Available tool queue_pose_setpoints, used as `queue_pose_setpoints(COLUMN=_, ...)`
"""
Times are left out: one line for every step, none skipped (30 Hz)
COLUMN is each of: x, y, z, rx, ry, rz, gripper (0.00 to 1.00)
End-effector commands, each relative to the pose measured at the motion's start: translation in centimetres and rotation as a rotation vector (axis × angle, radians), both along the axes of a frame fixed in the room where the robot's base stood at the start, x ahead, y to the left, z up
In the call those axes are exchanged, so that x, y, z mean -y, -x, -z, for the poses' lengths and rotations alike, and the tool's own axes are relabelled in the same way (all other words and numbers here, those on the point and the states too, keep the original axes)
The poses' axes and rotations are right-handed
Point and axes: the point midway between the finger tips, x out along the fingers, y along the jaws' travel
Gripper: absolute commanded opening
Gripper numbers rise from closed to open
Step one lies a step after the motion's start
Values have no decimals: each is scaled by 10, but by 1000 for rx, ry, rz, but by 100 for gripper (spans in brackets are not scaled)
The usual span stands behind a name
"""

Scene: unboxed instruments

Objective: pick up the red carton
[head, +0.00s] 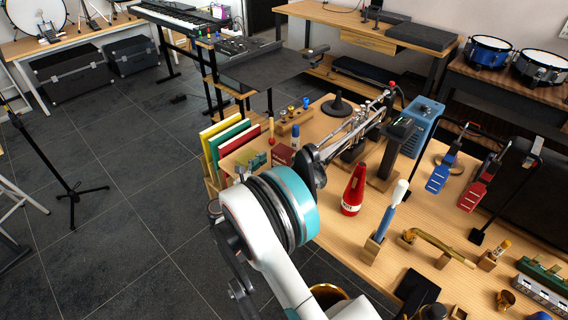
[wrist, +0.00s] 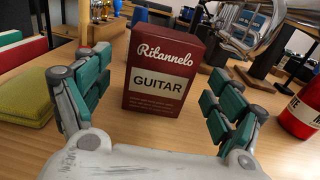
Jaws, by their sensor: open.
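The red carton (wrist: 157,68) stands upright on the wooden table in the wrist view, a dark red box lettered "Ritannelo" and "GUITAR". In the head view the red carton (head: 283,154) shows as a small dark red shape, partly hidden behind my arm. My gripper (wrist: 158,105) is open, with one teal-padded finger to the left of the carton and one to the right. The carton is a little beyond the fingers, centred between them, and a gap shows on each side. In the head view my arm covers most of my gripper.
A trumpet (head: 350,133) on a stand is behind to the right. Upright coloured folders (head: 228,140) stand at the table's left edge.

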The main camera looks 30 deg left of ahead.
Motion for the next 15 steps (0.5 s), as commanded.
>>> queue_pose_setpoints(x=2, y=-6, z=2, rx=0, ry=0, rz=2, gripper=86)
queue_pose_setpoints(x=3, y=-10, z=3, rx=0, ry=0, rz=1, gripper=86)
queue_pose_setpoints(x=4, y=-15, z=4, rx=0, ry=0, rz=2, gripper=86)
queue_pose_setpoints(x=6, y=-20, z=4, rx=0, ry=0, rz=3, gripper=86)
queue_pose_setpoints(x=7, y=-25, z=5, rx=0, ry=0, rz=3, gripper=86)
queue_pose_setpoints(x=8, y=-31, z=4, rx=0, ry=0, rz=2, gripper=86)
queue_pose_setpoints(x=8, y=-34, z=4, rx=0, ry=0, rz=1, gripper=86)
queue_pose_setpoints(x=9, y=-38, z=4, rx=0, ry=0, rz=2, gripper=86)
queue_pose_setpoints(x=10, y=-42, z=3, rx=0, ry=0, rz=2, gripper=86)
queue_pose_setpoints(x=10, y=-43, z=3, rx=0, ry=0, rz=2, gripper=86)
queue_pose_setpoints(x=10, y=-44, z=2, rx=0, ry=0, rz=1, gripper=86)
queue_pose_setpoints(x=10, y=-45, z=2, rx=0, ry=0, rz=0, gripper=86)
queue_pose_setpoints(x=10, y=-45, z=1, rx=0, ry=0, rz=0, gripper=86)
queue_pose_setpoints(x=10, y=-44, z=1, rx=0, ry=0, rz=0, gripper=86)
queue_pose_setpoints(x=10, y=-44, z=1, rx=0, ry=0, rz=0, gripper=86)
